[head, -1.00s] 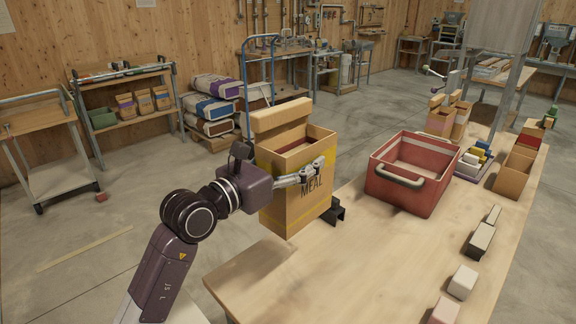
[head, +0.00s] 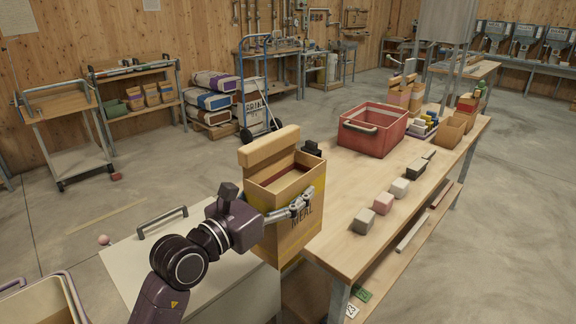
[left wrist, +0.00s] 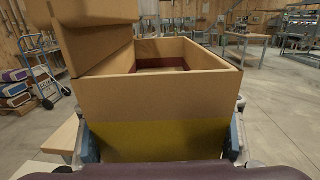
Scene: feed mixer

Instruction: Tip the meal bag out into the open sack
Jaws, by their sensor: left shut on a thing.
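In the left wrist view the bag (left wrist: 160,100) fills the middle, between the two fingers. Its open top shows a dark red inner band; its contents are hidden. Small open tan bags (head: 452,132) stand at the table's far right; I cannot tell which is the open sack. My right gripper is out of view.
The wooden table (head: 335,232) lies right of the bag, with a red crate (head: 375,130) and several small blocks (head: 383,203) on it. A pale surface with a grey handle (head: 162,222) lies below my left arm. A blue hand truck (head: 257,95) stands behind, with open floor before it.

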